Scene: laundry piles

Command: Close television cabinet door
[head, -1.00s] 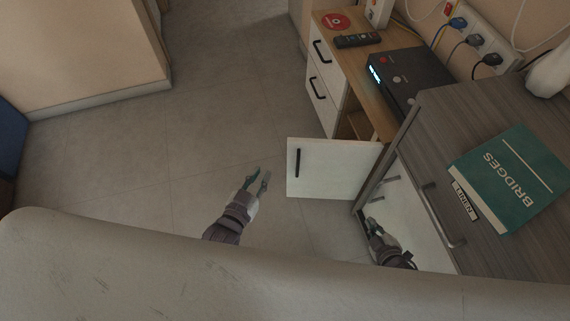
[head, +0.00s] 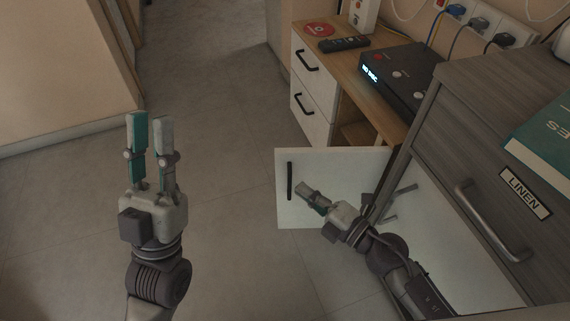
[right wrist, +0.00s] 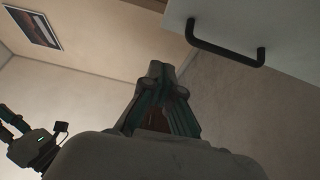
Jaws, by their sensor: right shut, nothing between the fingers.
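The white television cabinet door (head: 340,165) stands open, sticking out left from the wooden television cabinet (head: 375,130) in the head view. Its black vertical handle (head: 290,181) is near its free edge. My right gripper (head: 306,192) is shut and empty, in front of the door panel and just right of the handle; I cannot tell whether it touches the panel. In the right wrist view the shut fingers (right wrist: 158,85) point up, with a white panel and dark handle (right wrist: 226,50) at upper right. My left gripper (head: 150,120) is open and empty over the floor.
Two white drawers (head: 314,85) with black handles are in the cabinet. A black disc player (head: 400,77), a remote (head: 343,44) and a red disc (head: 319,29) lie on top. A grey linen cabinet (head: 480,110) stands close at right. The floor (head: 225,140) at left is clear.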

